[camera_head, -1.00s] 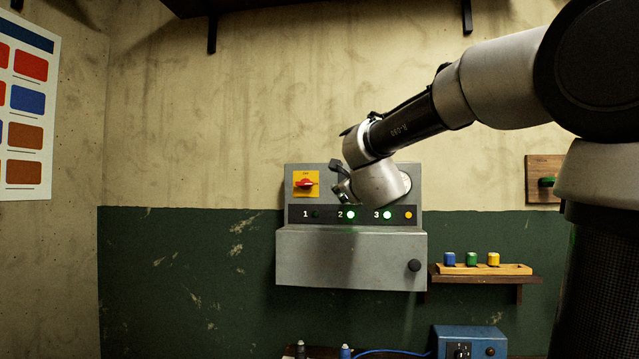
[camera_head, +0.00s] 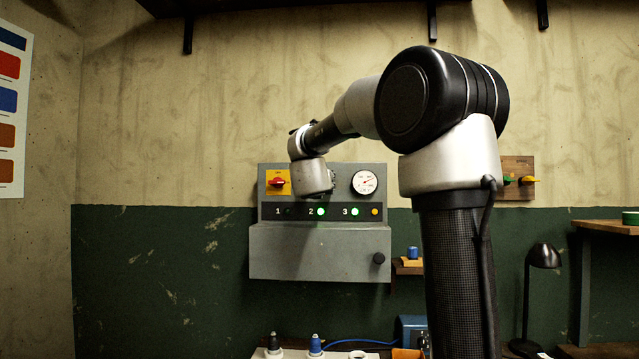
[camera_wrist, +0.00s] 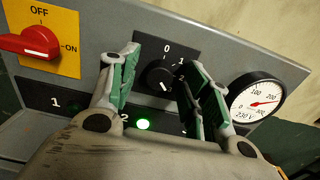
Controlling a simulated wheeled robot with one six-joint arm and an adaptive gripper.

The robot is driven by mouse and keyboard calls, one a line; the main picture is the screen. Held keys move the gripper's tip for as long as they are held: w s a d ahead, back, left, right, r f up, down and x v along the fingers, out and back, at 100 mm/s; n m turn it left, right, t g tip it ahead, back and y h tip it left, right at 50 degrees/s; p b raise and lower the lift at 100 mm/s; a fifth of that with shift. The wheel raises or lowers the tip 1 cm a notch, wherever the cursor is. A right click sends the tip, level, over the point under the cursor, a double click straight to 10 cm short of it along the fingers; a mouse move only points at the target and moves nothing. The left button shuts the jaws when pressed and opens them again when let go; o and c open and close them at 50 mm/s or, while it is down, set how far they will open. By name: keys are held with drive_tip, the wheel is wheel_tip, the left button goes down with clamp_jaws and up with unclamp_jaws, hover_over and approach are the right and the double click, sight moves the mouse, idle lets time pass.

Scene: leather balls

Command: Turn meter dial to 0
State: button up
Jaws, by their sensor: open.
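The meter dial (camera_wrist: 158,79) is a small black round knob on a dark plate with 0 and 1 marked above it, in the wrist view. A white mark on it sits at its lower right, away from the 0. My gripper (camera_wrist: 164,66) is open, with one green-padded finger left of the knob and one right of it. I cannot tell whether either finger touches it. In the head view my wrist hides the knob. The round white gauge (camera_wrist: 257,102) is right of the fingers, its red needle near 200; it also shows in the head view (camera_head: 365,182).
The red switch (camera_wrist: 32,43) on a yellow plate points to ON, left of my gripper. Green lights (camera_head: 320,212) glow by 2 and 3 below. The grey panel box (camera_head: 320,252) juts out beneath. A desk lamp (camera_head: 543,256) stands at right.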

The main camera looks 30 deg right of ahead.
drive_tip(key=c, duration=1)
drive_tip(key=shift+n, duration=0.3)
drive_tip(key=shift+a+f+n, duration=0.1)
drive_tip(key=shift+f+n, duration=0.1)
drive_tip(key=shift+n, duration=6.35)
drive_tip(key=shift+f+n, duration=0.15)
drive_tip(key=shift+n, duration=6.4)
drive_tip(key=o, duration=1)
